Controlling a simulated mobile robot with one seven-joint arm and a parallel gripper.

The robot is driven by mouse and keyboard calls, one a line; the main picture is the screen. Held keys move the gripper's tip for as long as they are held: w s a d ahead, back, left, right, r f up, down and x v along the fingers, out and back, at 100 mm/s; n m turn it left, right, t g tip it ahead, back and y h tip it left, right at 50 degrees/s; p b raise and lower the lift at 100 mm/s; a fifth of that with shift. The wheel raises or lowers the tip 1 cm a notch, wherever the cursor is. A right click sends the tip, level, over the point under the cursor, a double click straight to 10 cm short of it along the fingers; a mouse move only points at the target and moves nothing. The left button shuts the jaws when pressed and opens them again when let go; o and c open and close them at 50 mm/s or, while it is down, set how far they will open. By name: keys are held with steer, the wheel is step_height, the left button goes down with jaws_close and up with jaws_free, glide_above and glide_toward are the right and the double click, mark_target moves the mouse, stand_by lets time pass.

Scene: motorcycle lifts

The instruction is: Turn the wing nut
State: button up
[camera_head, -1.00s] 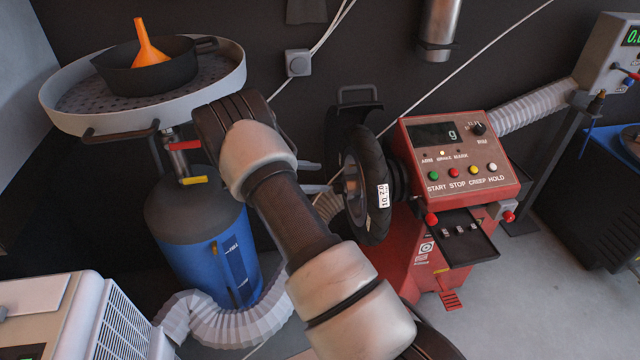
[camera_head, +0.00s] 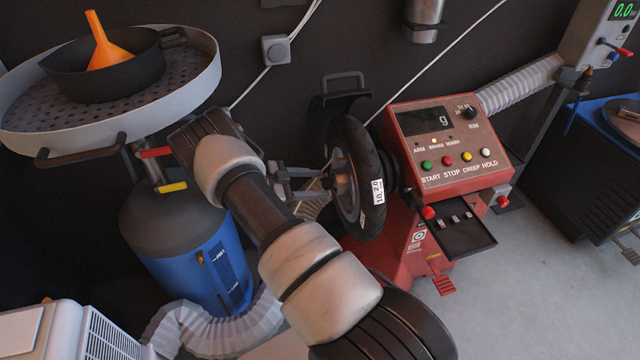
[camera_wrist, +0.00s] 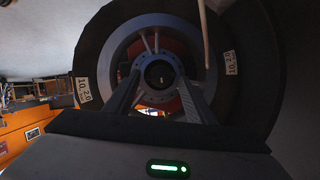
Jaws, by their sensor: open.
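A wheel with a black tyre (camera_head: 365,165) is mounted on the left side of the red balancing machine (camera_head: 448,150). In the wrist view, the tyre (camera_wrist: 255,75) and grey rim surround a round hub (camera_wrist: 160,77) with a dark centre. I cannot make out the wing nut's wings clearly; the hub centre is dim. My gripper (camera_head: 325,180) is open, to the left of the wheel, pointing at its hub. In the wrist view, the fingers of my gripper (camera_wrist: 160,84) reach forward on both sides of the hub. Whether they touch anything there, I cannot tell.
The machine's tool tray (camera_head: 455,240) juts out at its front. A blue drum (camera_head: 205,265) with a wide grey drain pan (camera_head: 185,95) above it stands at left. A black pan with an orange funnel (camera_head: 103,45) sits in it.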

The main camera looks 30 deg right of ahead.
steer(key=shift+x, duration=1)
steer(key=shift+c, duration=0.5)
steer(key=c, duration=1)
steer(key=shift+o, duration=0.3)
